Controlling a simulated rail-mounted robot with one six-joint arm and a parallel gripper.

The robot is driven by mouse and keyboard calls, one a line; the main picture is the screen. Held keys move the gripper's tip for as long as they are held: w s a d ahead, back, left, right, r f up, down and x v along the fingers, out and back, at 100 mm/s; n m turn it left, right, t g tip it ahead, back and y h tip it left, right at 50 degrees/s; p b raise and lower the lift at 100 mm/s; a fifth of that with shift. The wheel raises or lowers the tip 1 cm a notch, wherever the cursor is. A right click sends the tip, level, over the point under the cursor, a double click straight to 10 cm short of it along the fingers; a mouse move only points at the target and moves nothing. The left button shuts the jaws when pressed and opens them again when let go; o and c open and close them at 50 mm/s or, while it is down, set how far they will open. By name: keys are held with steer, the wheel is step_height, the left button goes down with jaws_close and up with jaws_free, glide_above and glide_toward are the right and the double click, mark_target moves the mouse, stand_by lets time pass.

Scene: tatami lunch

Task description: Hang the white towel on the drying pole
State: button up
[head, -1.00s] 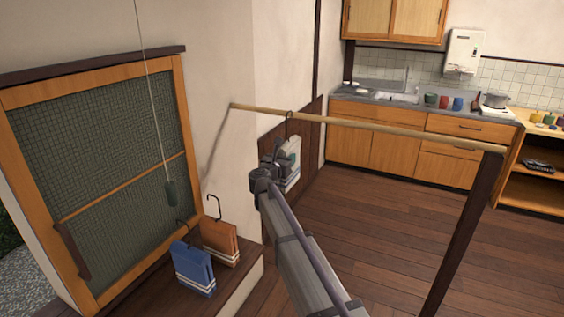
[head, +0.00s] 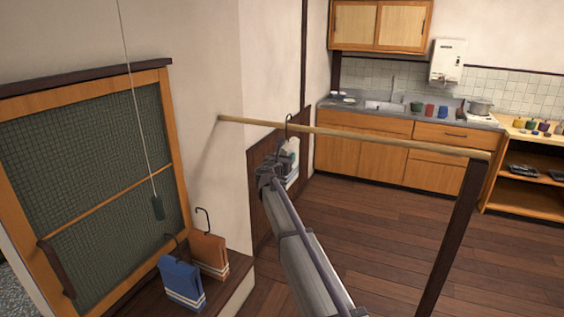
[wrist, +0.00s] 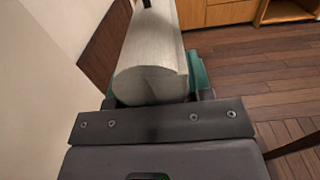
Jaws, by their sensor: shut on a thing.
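The white towel (head: 293,168) hangs folded below a dark hook (head: 289,124), mostly hidden behind my gripper in the head view. My gripper (head: 279,160) is shut on the towel, just below the drying pole. In the wrist view the pale towel (wrist: 150,65) sits between the green finger pads. The drying pole (head: 370,137) is a light bamboo rod running from the wall to a dark post. The hook's top shows a little above the pole in the picture. I cannot tell whether it is around the pole or apart from it.
A blue towel (head: 182,283) and an orange towel (head: 210,254), each with a hook, stand on the wooden ledge at lower left. A cord with a dark green pull (head: 157,207) hangs above them. The dark post (head: 455,240) stands at right. The floor beyond is clear.

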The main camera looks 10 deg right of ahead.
steer(key=shift+w+d+f+b, duration=0.2)
steer(key=shift+w+f+b, duration=0.15)
steer(key=shift+f+b, duration=0.25)
steer(key=shift+w+d+f+b, duration=0.25)
steer(key=shift+w+f+b, duration=0.15)
steer(key=shift+f+b, duration=0.15)
steer(key=shift+w+d+f+b, duration=0.2)
steer(key=shift+w+f+b, duration=0.15)
steer(key=shift+f+b, duration=0.25)
steer(key=o, duration=1)
